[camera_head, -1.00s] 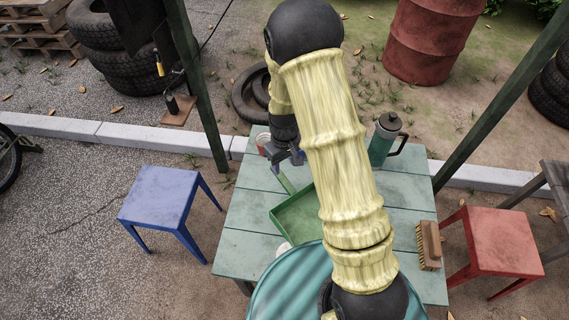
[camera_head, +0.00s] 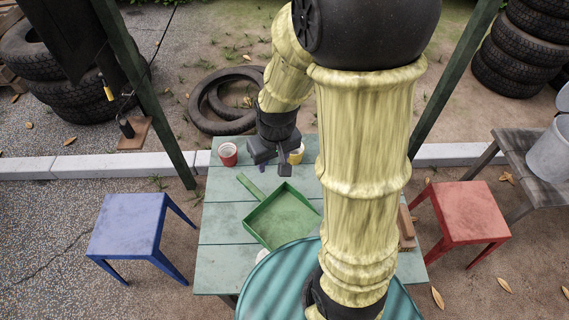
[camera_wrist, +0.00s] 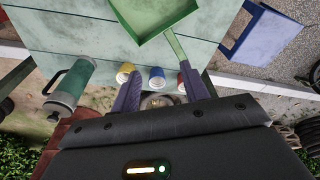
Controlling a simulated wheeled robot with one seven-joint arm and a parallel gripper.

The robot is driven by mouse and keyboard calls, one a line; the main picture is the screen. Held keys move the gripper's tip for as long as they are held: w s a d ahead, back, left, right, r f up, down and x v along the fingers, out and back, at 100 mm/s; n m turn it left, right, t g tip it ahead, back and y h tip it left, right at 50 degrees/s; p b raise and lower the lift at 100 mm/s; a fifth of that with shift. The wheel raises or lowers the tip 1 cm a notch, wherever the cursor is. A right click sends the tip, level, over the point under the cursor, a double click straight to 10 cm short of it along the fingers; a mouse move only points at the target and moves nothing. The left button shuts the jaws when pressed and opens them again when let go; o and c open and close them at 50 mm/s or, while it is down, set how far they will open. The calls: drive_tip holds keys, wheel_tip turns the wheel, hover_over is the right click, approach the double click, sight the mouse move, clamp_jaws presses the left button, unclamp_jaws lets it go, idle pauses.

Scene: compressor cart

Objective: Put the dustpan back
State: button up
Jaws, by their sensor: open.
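The green dustpan (camera_head: 285,218) lies on the green slatted table (camera_head: 222,225), its handle (camera_head: 250,187) pointing up and left toward the far edge. It also shows at the top of the wrist view (camera_wrist: 150,14), handle running down toward the right finger. My gripper (camera_head: 272,168) is open and empty above the far part of the table, right of the handle's end. In the wrist view my spread fingers (camera_wrist: 160,72) are apart from the dustpan. I cannot tell their exact height above the table.
A red cup (camera_head: 228,154), a yellow cup (camera_head: 297,154) and a blue cup (camera_wrist: 157,78) stand near the far edge. A green flask (camera_wrist: 70,88) shows in the wrist view. A brush (camera_head: 406,230) is partly hidden by my arm. Blue (camera_head: 128,225) and red (camera_head: 462,212) stools flank the table.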

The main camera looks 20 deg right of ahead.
drive_tip(key=shift+m+t, duration=0.3)
drive_tip(key=shift+m, duration=0.4)
drive_tip(key=s+r, duration=0.1)
drive_tip(key=s+d+r, duration=0.1)
drive_tip(key=s, duration=0.1)
drive_tip(key=s+r, duration=0.1)
drive_tip(key=shift+s+d, duration=0.25)
drive_tip(key=shift+s, duration=0.15)
drive_tip(key=shift+c, duration=1)
drive_tip(key=shift+w, duration=0.1)
